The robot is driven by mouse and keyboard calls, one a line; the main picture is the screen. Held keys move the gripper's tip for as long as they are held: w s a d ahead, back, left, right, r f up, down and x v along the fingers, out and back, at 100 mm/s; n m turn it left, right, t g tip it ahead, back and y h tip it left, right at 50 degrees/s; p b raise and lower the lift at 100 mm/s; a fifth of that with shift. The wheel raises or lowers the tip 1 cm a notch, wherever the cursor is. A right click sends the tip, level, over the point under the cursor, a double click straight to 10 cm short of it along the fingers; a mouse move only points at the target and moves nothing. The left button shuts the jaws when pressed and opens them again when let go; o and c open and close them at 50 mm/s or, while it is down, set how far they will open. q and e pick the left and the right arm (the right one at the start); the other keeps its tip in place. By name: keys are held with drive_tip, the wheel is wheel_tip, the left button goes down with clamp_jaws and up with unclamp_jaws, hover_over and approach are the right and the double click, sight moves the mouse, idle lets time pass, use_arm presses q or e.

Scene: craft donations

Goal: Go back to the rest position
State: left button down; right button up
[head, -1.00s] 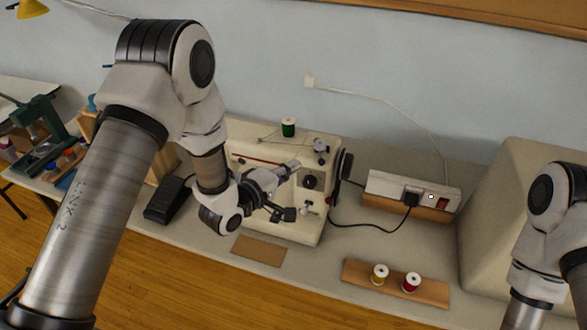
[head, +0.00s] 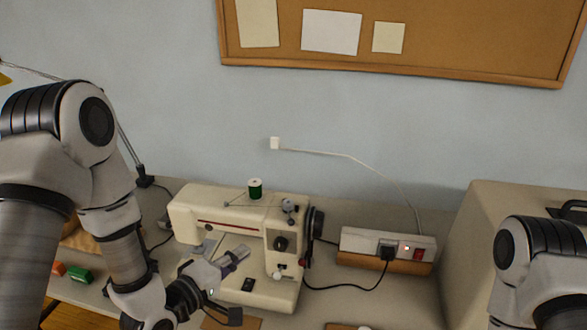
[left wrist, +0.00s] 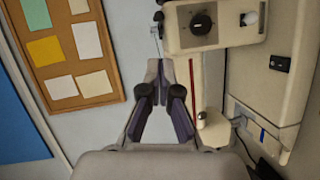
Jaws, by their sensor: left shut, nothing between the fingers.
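My left gripper (head: 240,254) is shut and empty. It is in front of the cream sewing machine (head: 183,216) in the head view, with its fingers pointing up and right across the machine's open middle. In the left wrist view the two dark fingers (left wrist: 160,68) come together at their tips with nothing between them. The sewing machine (left wrist: 282,105) stands at the right of that view. My right arm shows at the right edge of the head view, but its gripper is out of the frame.
A green thread spool (head: 255,188) stands on top of the machine. A power strip (head: 362,243) with a plug and black cable sits to its right, beside a large beige covered shape (head: 480,225). A cork board (head: 420,45) hangs on the wall.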

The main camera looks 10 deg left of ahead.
use_arm(q)
drive_tip(key=s+a+f+m+g+y+b, duration=0.15)
drive_tip(key=s+f+g, duration=0.4)
drive_tip(key=f, duration=0.75)
drive_tip(key=s+f+m+g+y, duration=0.2)
drive_tip(key=s+f+g, duration=0.1)
drive_tip(key=s+f, duration=0.8)
drive_tip(key=s+a+f+m+g+y, duration=0.3)
drive_tip(key=s+f+m+g, duration=0.3)
drive_tip(key=s, duration=0.4)
drive_tip(key=shift+a+f+m, duration=0.45)
drive_tip(key=shift+a+m, duration=0.15)
drive_tip(key=shift+m, duration=0.25)
drive_tip(key=shift+g, duration=0.25)
